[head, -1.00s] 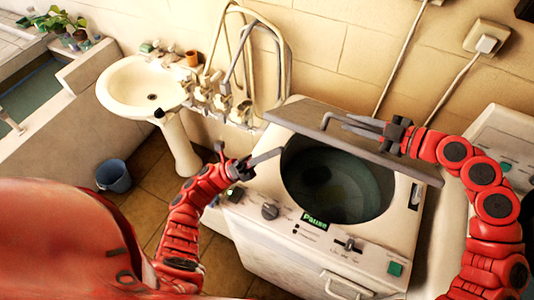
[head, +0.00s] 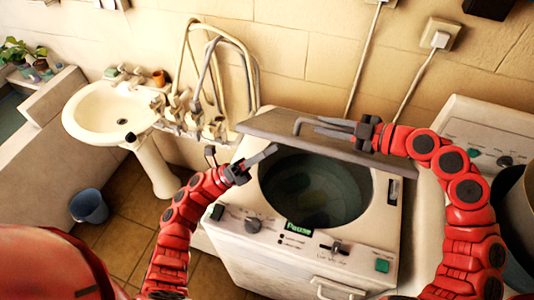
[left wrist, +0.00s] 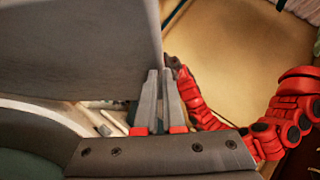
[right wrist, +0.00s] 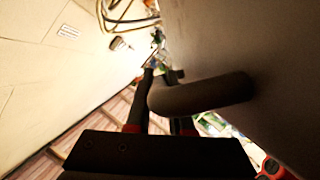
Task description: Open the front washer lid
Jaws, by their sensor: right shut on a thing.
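The front washer (head: 230,225) has its grey lid (head: 375,158) raised at the back of the round, dark tub opening (head: 310,190). My right gripper (head: 322,127) is shut on the lid handle (head: 297,123), a grey bar at the lid's top edge. In the right wrist view, the handle (right wrist: 205,93) crosses the fingers beside the lid's dark face (right wrist: 260,50). My left gripper (head: 270,151) is shut and empty, above the tub opening's left rim. In the left wrist view, its fingers (left wrist: 161,72) are together, and the lid (left wrist: 80,45) is close at left.
A white washbasin (head: 95,112) and taps with hoses (head: 185,60) stand at the left. A blue bucket (head: 89,206) is on the tiled floor. A second white machine (head: 480,120) stands close at the right. The tiled wall is behind the lid.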

